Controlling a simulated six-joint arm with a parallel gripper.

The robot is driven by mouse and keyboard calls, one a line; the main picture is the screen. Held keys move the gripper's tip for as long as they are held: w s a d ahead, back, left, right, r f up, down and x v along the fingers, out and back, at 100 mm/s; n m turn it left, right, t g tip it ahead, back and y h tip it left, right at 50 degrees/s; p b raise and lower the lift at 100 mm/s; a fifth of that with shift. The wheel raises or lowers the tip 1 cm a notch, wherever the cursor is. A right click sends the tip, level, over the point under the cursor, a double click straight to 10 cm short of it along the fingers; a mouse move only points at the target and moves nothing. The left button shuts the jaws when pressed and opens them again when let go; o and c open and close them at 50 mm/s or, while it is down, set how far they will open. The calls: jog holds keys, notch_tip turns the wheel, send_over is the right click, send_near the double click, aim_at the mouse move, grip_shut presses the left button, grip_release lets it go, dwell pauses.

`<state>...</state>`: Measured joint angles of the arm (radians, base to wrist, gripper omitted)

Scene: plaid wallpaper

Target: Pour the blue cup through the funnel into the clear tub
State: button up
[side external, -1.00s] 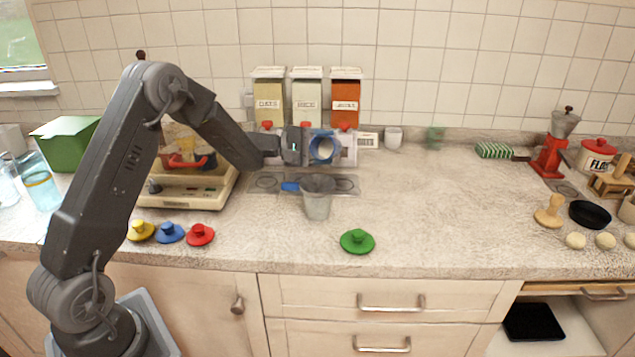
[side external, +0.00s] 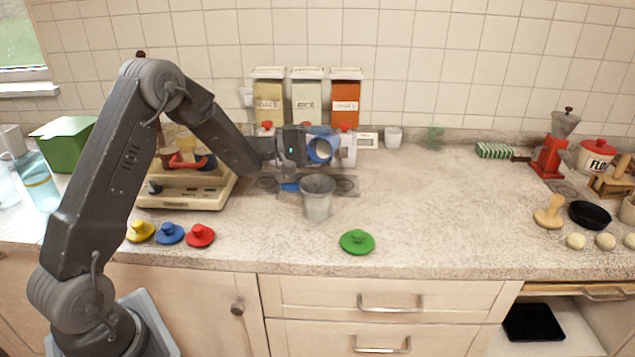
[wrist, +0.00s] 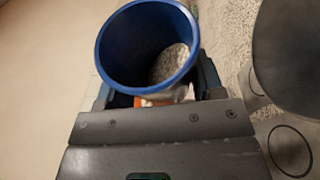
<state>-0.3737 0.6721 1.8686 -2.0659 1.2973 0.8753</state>
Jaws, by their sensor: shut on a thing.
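In the wrist view the cup (wrist: 108,50) sits between the fingers, with a grainy grey patch visible inside. The grey funnel (side external: 318,184) sits on top of the clear tub (side external: 317,208), apart from the cup. A large dark round shape at the right of the wrist view appears to be the funnel (wrist: 292,48). No falling stream shows.
Labelled canisters (side external: 306,98) stand at the back.

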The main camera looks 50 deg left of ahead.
aim_at(319, 136)
jog(key=shift+s+d+r+m+t+h, duration=0.1)
jog(key=shift+s+r+m+t+h, duration=0.2)
jog(key=shift+m, duration=0.6)
jog(key=shift+s+d+r+m+t+h, duration=0.1)
jog(key=shift+r+m+t+h, duration=0.25)
jog(key=shift+m, duration=0.55)
jog(key=shift+s+d+f+m+h, duration=0.15)
jog(key=shift+f+m+h, duration=0.1)
jog(key=shift+m, duration=0.25)
jog(key=shift+s+m, duration=0.1)
jog(key=shift+m, duration=0.3)
jog(key=shift+s+d+r+m+g+h, duration=0.1)
jog(key=shift+s+r+m+h, duration=0.2)
jog(key=shift+r+m, duration=0.4)
jog(key=shift+s+d+r+m+g+h, duration=0.15)
jog(key=shift+r+m+h, duration=0.2)
jog(key=shift+r+m, duration=0.3)
jog(key=shift+s+d+r+m+h, duration=0.15)
jog(key=shift+r+m+h, duration=0.2)
jog(key=shift+r+m, duration=0.3)
